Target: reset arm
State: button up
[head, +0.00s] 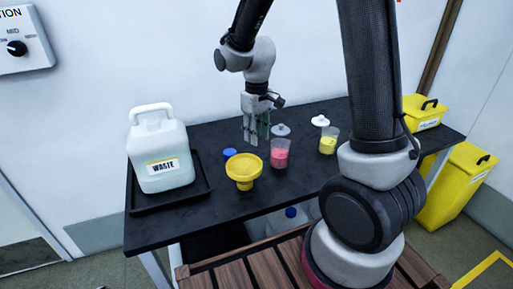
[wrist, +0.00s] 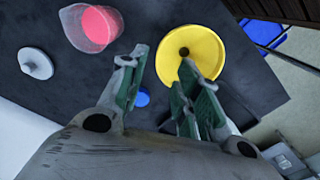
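My gripper (head: 257,130) hangs over the black bench, pointing down, behind the yellow funnel and the beaker of pink liquid. In the wrist view my gripper (wrist: 160,100) has its two green-padded fingers apart with nothing held between them. The yellow funnel (head: 244,168) is on the bench, and it also shows beyond the right finger in the wrist view (wrist: 205,50). The beaker of pink liquid (head: 280,154) stands right of the funnel; in the wrist view it is at the upper left (wrist: 97,25).
A white waste jug (head: 160,150) stands in a black tray (head: 200,193) at left. A blue cap (head: 230,152), a white lid (head: 281,130), another white lid (head: 320,120) and a yellow-liquid beaker (head: 328,141) are on the bench. Yellow bins (head: 452,190) stand at right.

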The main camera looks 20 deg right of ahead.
jog(key=s+d+r+m+t, duration=0.2)
jog(key=s+d+r, duration=0.3)
jog(key=s+r, duration=0.4)
jog(key=s+d+r+m+t, duration=0.2)
jog(key=s+d+r, duration=0.2)
jog(key=s+r, duration=0.4)
jog(key=s, duration=0.4)
jog(key=shift+d+r+m, duration=0.3)
jog(key=shift+d+r, duration=0.1)
